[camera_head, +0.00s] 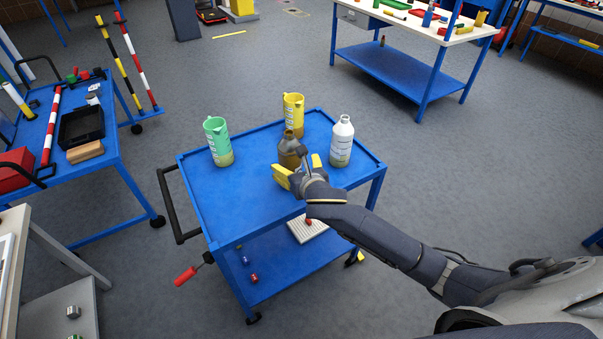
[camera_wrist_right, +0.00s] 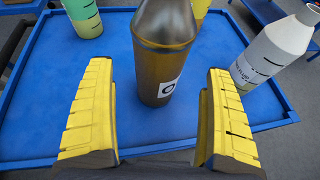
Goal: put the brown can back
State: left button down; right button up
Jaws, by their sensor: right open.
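The brown can (camera_head: 289,147), a dark brown bottle-shaped container, stands upright on the blue cart top (camera_head: 215,195). In the right wrist view the brown can (camera_wrist_right: 160,50) shows a white label at its right side, and its top is cut off. My right gripper (camera_head: 298,168) is open at the near side of the can. In the wrist view its yellow fingers (camera_wrist_right: 158,92) are spread to either side of the can, with clear gaps to it. The can's lower part is partly hidden by my gripper in the head view. My left gripper is not in view.
On the cart, a green jug (camera_head: 218,142) stands left of the can, a yellow jug (camera_head: 293,112) behind it and a white bottle (camera_head: 341,142) to its right. The cart's left and front top are clear. Another blue cart (camera_head: 105,180) holds tools at left.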

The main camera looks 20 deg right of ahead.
jog(key=shift+v, duration=3)
jog(key=s+d+f+m+g+h, duration=0.2)
jog(key=s+d+f+m, duration=0.25)
jog(key=s+m, duration=0.5)
jog(key=s+d+f+m+g+h, duration=0.1)
jog(key=s+d+f+m+g, duration=0.1)
jog(key=s+d+f+m, duration=0.55)
jog(key=s+f+m+g+h, duration=0.2)
jog(key=s+f+m, duration=0.2)
jog(key=s+m, duration=0.7)
jog(key=s+a+f+m+g+y, duration=0.1)
jog(key=a+f+g+y, duration=0.15)
jog(key=f, duration=1.25)
jog(key=a+f+g+y, duration=0.1)
jog(key=a+f, duration=0.2)
jog(key=f, duration=1.2)
jog(key=s+f+m+g+y, duration=0.1)
jog(key=s+f+m+g, duration=0.1)
jog(key=s+f, duration=1.9)
jog(key=shift+s+a+f+m+g, duration=0.15)
jog(key=shift+s+m+g, duration=0.2)
jog(key=shift+m, duration=0.25)
